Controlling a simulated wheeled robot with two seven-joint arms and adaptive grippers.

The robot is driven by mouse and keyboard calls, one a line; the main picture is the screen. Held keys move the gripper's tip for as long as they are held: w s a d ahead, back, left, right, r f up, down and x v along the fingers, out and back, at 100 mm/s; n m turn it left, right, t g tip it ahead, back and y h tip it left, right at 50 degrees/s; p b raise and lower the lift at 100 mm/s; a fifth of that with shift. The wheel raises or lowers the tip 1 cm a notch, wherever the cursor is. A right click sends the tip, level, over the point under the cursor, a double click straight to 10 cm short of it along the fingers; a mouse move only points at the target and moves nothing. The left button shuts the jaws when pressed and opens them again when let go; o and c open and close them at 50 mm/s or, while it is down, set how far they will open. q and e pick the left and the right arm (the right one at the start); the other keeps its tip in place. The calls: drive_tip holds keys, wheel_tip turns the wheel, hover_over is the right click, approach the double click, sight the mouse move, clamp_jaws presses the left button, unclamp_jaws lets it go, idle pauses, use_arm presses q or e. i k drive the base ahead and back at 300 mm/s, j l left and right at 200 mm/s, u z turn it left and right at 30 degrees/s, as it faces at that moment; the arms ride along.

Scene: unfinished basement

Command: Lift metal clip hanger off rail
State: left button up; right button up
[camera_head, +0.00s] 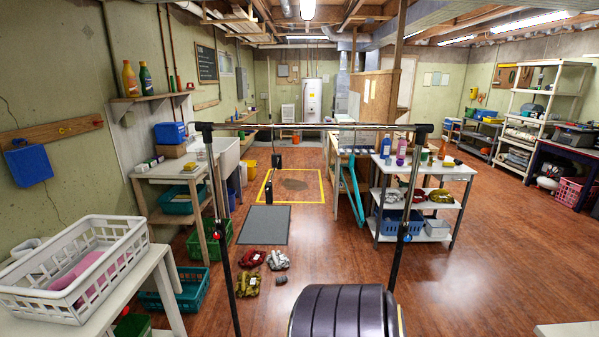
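The rail (310,127) is the horizontal metal bar of a freestanding rack, with dark corner joints and two dark legs. A thin piece with a black block (277,161) hangs under the rail, left of its middle, with another dark bit lower down. It looks like the metal clip hanger seen nearly edge-on, but it is too small to be sure. A blue angular frame (354,190) shows below the rail on the right; I cannot tell whether it hangs there. Neither of my grippers is in view.
A white basket (75,266) with something pink stands on a table at the left. A white shelf unit (423,173) with bottles and bins stands behind the rack's right side. Red, grey and olive bundles (278,260) lie on the floor inside the rack.

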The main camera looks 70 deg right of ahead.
sight(276, 158)
drive_tip(key=z, duration=2.2)
